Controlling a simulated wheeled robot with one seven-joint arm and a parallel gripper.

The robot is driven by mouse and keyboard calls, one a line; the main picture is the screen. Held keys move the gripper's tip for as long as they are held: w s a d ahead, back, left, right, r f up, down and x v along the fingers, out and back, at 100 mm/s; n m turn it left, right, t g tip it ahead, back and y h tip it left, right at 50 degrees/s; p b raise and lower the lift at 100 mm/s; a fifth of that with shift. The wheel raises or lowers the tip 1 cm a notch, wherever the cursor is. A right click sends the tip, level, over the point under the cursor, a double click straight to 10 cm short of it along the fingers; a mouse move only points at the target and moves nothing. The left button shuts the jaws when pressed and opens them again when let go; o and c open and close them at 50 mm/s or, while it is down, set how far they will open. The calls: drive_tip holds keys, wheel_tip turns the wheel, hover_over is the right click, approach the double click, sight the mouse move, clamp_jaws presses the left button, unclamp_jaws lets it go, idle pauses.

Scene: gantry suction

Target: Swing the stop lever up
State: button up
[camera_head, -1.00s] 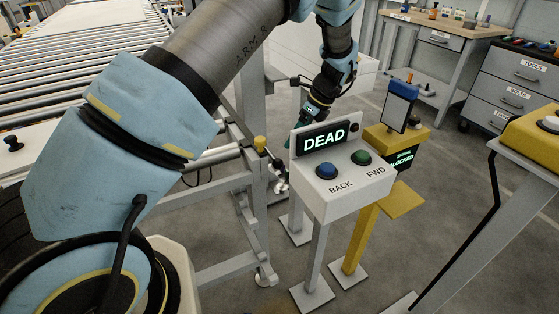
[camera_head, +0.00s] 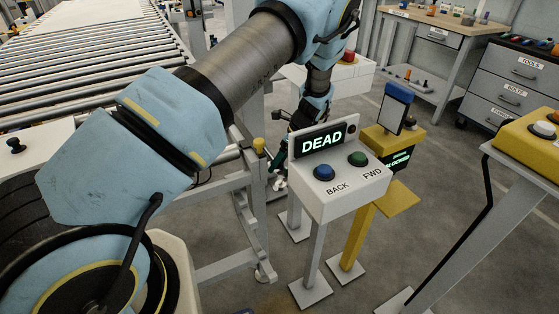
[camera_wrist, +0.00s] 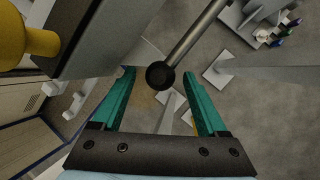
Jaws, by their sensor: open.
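The stop lever (camera_wrist: 193,40) is a grey metal rod ending in a dark ball knob, in the wrist view. It slants down from the upper right. The knob (camera_wrist: 160,75) appears between the tips of my gripper's two teal fingers (camera_wrist: 158,75), with a gap on each side. My gripper is open, and no contact with the knob shows. In the head view my gripper (camera_head: 279,168) is low beside the conveyor frame, partly hidden behind the DEAD panel. The lever cannot be made out clearly there.
The DEAD panel (camera_head: 335,185), with blue and green buttons, stands close right of my gripper. A yellow post (camera_head: 398,150) is beyond it. The conveyor frame (camera_head: 243,205) is left, with a yellow knob (camera_head: 259,145) on top. A grey beam (camera_wrist: 95,38) crosses the wrist view's upper left.

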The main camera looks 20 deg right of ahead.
clamp_jaws()
idle(0.5)
idle(0.8)
